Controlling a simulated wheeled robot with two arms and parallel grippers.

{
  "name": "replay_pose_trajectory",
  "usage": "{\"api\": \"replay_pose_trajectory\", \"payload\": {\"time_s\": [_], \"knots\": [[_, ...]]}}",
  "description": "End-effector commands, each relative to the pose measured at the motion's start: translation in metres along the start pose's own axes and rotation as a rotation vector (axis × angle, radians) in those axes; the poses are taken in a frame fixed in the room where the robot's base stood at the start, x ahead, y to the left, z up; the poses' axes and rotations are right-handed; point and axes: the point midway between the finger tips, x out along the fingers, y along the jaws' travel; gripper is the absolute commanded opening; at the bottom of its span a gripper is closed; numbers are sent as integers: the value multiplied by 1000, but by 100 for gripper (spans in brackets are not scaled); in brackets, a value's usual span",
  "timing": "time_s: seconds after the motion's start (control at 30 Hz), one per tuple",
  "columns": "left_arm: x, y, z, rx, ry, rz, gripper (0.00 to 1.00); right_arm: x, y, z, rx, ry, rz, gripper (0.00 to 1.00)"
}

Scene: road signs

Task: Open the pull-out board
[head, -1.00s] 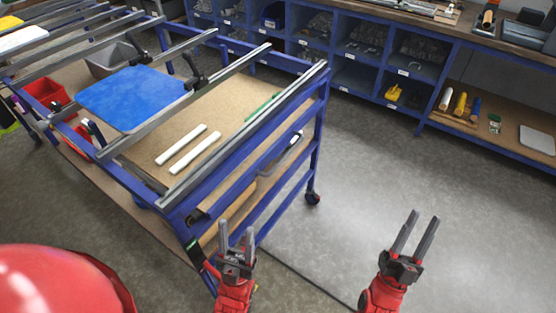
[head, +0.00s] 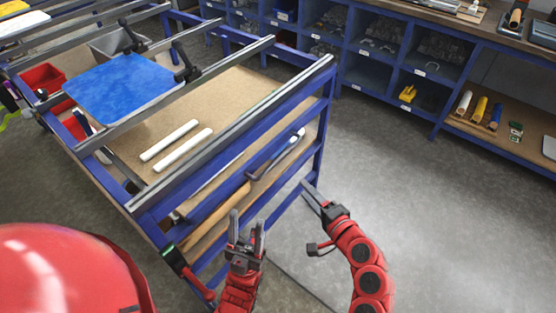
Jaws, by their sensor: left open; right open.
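The blue-framed cart (head: 321,110) fills the left and middle of the head view. A tan board (head: 225,95) lies flat beneath its grey rails; I cannot tell for sure whether this is the pull-out board. My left gripper (head: 247,228) is open and empty, fingers pointing up, in front of the cart's near end. My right gripper (head: 312,193) is open and empty by the cart's right corner leg, fingers pointing up and left. I cannot tell whether either gripper touches the frame. The lower parts of the near end are partly hidden by my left gripper.
Two white bars (head: 183,150) lie on the tan board. A blue panel (head: 120,88) rests across the rails. A wooden-handled tool (head: 235,203) shows inside the cart's near end. Blue shelving (head: 352,60) stands behind. The grey floor (head: 420,230) at right is clear.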

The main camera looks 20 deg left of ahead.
Motion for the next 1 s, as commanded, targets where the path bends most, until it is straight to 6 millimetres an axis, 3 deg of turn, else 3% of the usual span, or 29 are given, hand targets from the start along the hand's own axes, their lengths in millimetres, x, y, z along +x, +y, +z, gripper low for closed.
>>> {"api": "replay_pose_trajectory", "payload": {"time_s": [0.7, 1.0], "knots": [[14, -1, -2, 0, 0, 0, 50, 125, -1, -1, -3, 0, 1, 47], [14, -1, -2, 0, 0, 0, 50, 161, -1, -2, -4, 4, -1, 47]]}}
